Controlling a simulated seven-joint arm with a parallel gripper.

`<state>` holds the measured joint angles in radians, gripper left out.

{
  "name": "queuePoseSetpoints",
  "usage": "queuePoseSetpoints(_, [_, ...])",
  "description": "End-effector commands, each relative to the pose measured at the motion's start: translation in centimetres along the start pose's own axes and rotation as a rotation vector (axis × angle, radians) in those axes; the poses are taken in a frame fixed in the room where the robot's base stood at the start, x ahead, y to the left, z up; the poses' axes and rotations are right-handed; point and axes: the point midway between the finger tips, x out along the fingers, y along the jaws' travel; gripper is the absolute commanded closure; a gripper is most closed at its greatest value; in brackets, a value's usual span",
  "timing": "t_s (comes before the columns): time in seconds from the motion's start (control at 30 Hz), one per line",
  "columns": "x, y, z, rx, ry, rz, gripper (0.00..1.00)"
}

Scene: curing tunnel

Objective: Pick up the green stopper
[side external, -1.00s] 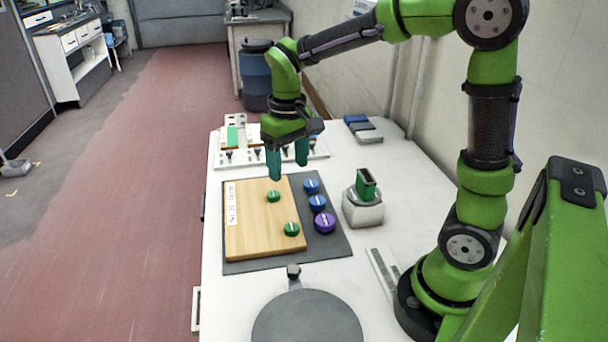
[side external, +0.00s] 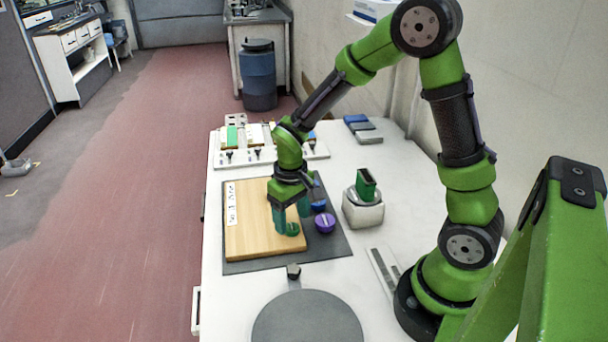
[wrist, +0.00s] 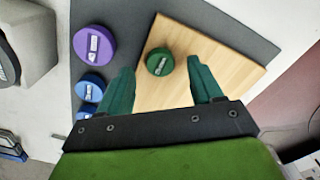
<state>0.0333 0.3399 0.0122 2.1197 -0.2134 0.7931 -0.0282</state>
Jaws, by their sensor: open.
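A round green stopper (side external: 292,229) with a pale mark on top sits near the front right corner of the wooden board (side external: 245,240). My gripper (side external: 291,224) is open and empty, low over the board with its teal fingers close to this stopper. In the wrist view the green stopper (wrist: 159,62) shows between the two fingertips of my gripper (wrist: 161,66), with a gap on each side. I cannot tell how far the tips reach down beside it.
A purple stopper (side external: 325,223) and blue stoppers (wrist: 91,88) lie on the dark mat (side external: 265,264), close to the right of the board. A white block with a green piece (side external: 365,185) stands farther right. A round grey plate (side external: 306,322) lies in front.

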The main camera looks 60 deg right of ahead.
Motion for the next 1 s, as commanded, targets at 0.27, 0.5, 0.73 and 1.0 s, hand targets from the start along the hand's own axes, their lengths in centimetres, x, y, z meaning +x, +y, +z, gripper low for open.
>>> queuePoseSetpoints(0.27, [2.5,0.0,0.0,0.001,0.000,0.000,0.35])
queuePoseSetpoints(0.5, [2.6,0.0,0.0,0.001,0.001,0.000,0.45])
queuePoseSetpoints(0.73, [2.6,0.0,0.1,0.000,-0.002,0.000,0.81])
queuePoseSetpoints(1.0, [2.6,-0.1,0.2,-0.001,-0.005,0.000,0.94])
